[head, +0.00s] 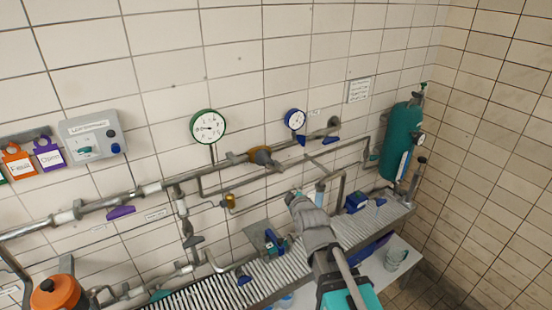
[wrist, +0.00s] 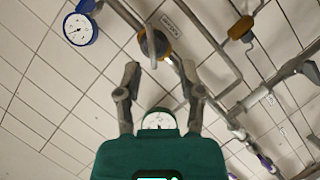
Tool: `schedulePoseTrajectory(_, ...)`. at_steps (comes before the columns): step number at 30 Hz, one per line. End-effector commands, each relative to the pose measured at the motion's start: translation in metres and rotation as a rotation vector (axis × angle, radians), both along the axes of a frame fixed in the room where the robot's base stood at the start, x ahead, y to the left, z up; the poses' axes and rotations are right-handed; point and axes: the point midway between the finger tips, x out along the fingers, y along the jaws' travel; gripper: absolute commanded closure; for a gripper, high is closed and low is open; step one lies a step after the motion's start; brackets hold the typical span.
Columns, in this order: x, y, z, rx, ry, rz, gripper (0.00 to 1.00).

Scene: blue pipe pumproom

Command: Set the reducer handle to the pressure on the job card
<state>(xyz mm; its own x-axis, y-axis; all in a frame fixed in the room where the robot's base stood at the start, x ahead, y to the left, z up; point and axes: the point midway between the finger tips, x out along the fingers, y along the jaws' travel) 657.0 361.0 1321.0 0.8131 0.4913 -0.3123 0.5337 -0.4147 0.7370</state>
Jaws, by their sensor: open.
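The reducer (head: 262,156) is a brass-coloured body on the wall pipe, between the two gauges. In the wrist view its orange-brown body (wrist: 160,44) shows with a grey bar-like handle (wrist: 151,42) in front, just beyond my fingertips. The green-rimmed gauge (head: 208,126) is left of it and the blue-rimmed gauge (head: 295,119) right. A white card with small lines (head: 359,90) hangs on the wall; its text is too small to read. My gripper (wrist: 160,72) is open and empty, its fingers apart and not touching the handle. The head view shows it below the reducer.
Pipes run along the wall. A smaller brass fitting (head: 230,201) sits below the reducer. A ribbed shelf (head: 205,290) carries small blue items. A teal cylinder (head: 397,140) stands at right. A grey box (head: 92,135) and coloured tags hang at left, above an orange pot (head: 55,294).

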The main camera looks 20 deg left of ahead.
Motion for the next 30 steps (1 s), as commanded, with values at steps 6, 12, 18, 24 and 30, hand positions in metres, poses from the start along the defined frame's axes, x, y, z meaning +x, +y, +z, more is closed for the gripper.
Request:
schedulePoseTrajectory(6, -0.006, 0.021, 0.031, -0.005, -0.088, 0.041, 0.50)
schedulePoseTrajectory(12, -0.006, 0.023, 0.032, -0.006, -0.100, 0.046, 0.50)
schedulePoseTrajectory(18, -0.006, 0.023, 0.032, -0.005, -0.098, 0.045, 0.50)
schedulePoseTrajectory(24, -0.004, 0.025, 0.030, -0.005, -0.097, 0.044, 0.50)
schedulePoseTrajectory(30, 0.005, 0.029, 0.025, -0.006, -0.097, 0.037, 0.50)
